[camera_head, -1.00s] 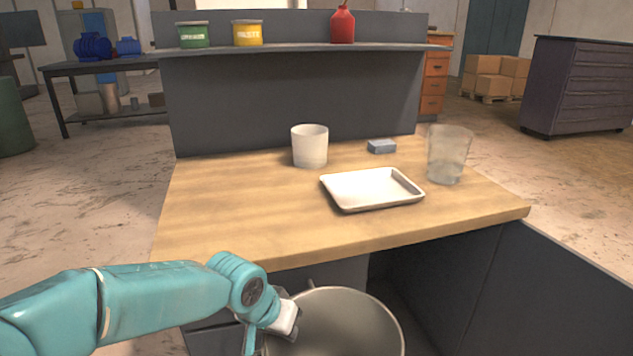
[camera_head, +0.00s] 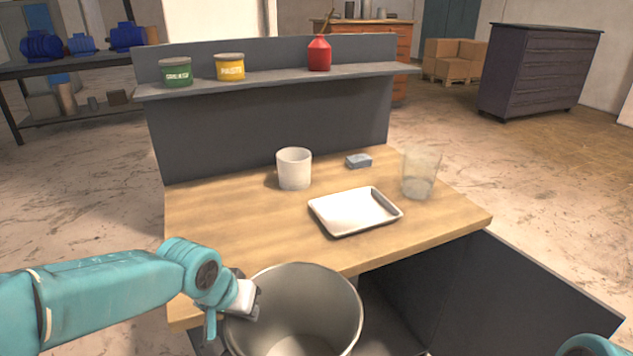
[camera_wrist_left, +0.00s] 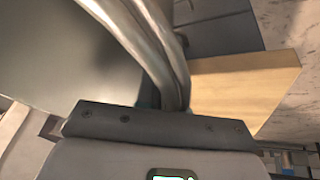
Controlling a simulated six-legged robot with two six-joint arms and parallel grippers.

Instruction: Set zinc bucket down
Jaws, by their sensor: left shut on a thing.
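The zinc bucket (camera_head: 305,305) is a grey, open-topped metal pail at the bottom middle of the head view, in front of the wooden worktop (camera_head: 235,240). Its rim overlaps the worktop's front edge in the picture. My left gripper (camera_head: 247,299) is shut on the left side of its rim. In the left wrist view the bucket's curved rim (camera_wrist_left: 165,45) runs down to the gripper (camera_wrist_left: 160,108). The bucket's base is out of frame, so I cannot tell what is under it. My right gripper is not in view; a bit of teal arm shows at the lower right.
On the worktop are a white mug (camera_head: 294,168), a white tray (camera_head: 355,212), a clear glass (camera_head: 420,173) and a small blue-grey block (camera_head: 359,160). The worktop's front left is clear. A raised shelf (camera_head: 280,79) behind holds two tins and a red bottle.

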